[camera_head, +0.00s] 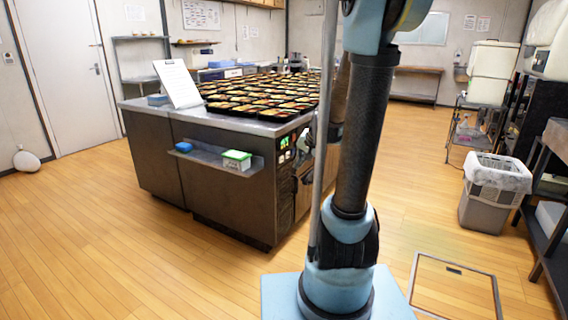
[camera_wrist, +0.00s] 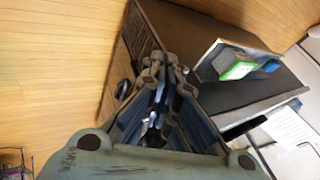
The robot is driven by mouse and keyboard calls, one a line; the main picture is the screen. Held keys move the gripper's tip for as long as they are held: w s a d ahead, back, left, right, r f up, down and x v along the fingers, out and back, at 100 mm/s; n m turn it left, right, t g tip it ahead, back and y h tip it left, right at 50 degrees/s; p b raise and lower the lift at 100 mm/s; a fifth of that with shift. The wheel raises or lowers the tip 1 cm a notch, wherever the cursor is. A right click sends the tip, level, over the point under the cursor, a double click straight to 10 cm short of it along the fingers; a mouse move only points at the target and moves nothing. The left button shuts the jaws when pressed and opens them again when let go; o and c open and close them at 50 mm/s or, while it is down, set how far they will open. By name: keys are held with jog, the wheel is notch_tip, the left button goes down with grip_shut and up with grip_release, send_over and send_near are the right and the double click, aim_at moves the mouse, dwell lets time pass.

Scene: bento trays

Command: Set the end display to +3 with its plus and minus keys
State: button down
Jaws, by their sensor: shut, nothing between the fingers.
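The end display (camera_head: 284,142) shows small green characters on the end of the counter in the head view; they are too small to read. Pale keys (camera_head: 287,156) sit just below it; I cannot tell plus from minus. In the wrist view my gripper (camera_wrist: 164,72) is shut and empty, its fingers pointing towards the dark end of the counter. The display and keys cannot be made out in the wrist view. I cannot tell whether the fingertips touch anything. In the head view my arm stands in front, and the gripper cannot be made out clearly.
The counter (camera_head: 155,150) carries many filled bento trays (camera_head: 262,92) and a propped white sheet (camera_head: 178,84). A side shelf holds a green-and-white box (camera_head: 237,160) and a blue item (camera_head: 184,147); the green box also shows in the wrist view (camera_wrist: 238,70). A bin (camera_head: 493,195) stands right.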

aim_at(281, 159)
jog(key=w+d+f+m+t, duration=0.1)
jog(key=w+f, duration=0.3)
jog(key=w, duration=0.4)
jog(key=w+d+f+m+t, duration=0.2)
jog(key=w+d+f+m, duration=0.1)
jog(key=w, duration=0.5)
jog(key=w+d+f+m+t+y, duration=0.1)
jog(key=w+d+f+m, duration=0.2)
jog(key=w+f, duration=0.2)
jog(key=w, duration=0.3)
jog(key=shift+f+t, duration=0.35)
jog(key=shift+t, duration=0.05)
jog(key=w+a, duration=0.5)
jog(key=a, duration=0.2)
jog(key=shift+w, duration=0.1)
dwell(0.6)
jog(key=shift+w+a+r, duration=0.1)
jog(key=shift+w+a, duration=0.15)
jog(key=shift+a, duration=0.05)
